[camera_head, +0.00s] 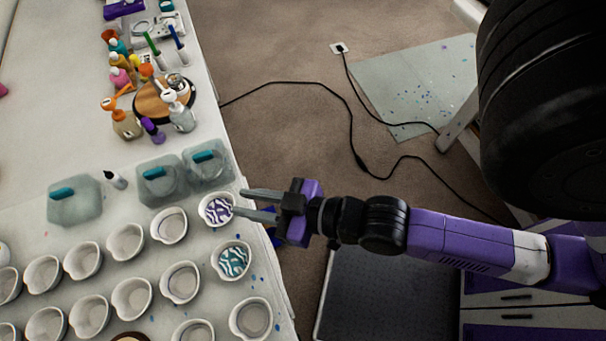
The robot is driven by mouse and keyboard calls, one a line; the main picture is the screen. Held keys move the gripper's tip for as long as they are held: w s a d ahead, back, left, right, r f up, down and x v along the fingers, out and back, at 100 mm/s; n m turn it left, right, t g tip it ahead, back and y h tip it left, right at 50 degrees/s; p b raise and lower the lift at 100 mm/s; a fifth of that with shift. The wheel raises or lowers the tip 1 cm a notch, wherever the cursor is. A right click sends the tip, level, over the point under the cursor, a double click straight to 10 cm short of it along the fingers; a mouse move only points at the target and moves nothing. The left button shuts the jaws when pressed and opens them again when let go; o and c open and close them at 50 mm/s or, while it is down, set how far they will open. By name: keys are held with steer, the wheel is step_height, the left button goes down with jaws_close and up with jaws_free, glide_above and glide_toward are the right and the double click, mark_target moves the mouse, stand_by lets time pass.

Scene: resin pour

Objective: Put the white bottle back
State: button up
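A small white bottle with a dark tip (117,182) is on the table between two clear containers with teal handles. Another pale bottle (182,118) stands by the round wooden board among the bottles farther back; I cannot tell which one the task means. My gripper (239,202) is at the table's right edge, its two fingers apart and pointing left. No bottle shows between the fingers. The fingertips are close to a white cup with a purple and white pattern (216,210); I cannot tell whether they touch it.
Clear containers (75,210) stand left of the gripper. Several white cups (125,242) fill the front of the table, one with a teal pattern (233,262). A wooden round board (152,106) and coloured bottles stand farther back. A black cable (300,85) crosses the floor.

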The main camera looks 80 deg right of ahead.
steer(key=a+r+v, duration=0.1)
steer(key=v, duration=1.1)
steer(key=shift+n, duration=0.3)
steer(key=shift+w, duration=0.15)
steer(key=shift+f+b, duration=0.25)
steer(key=shift+b, duration=0.05)
steer(key=shift+a, duration=0.1)
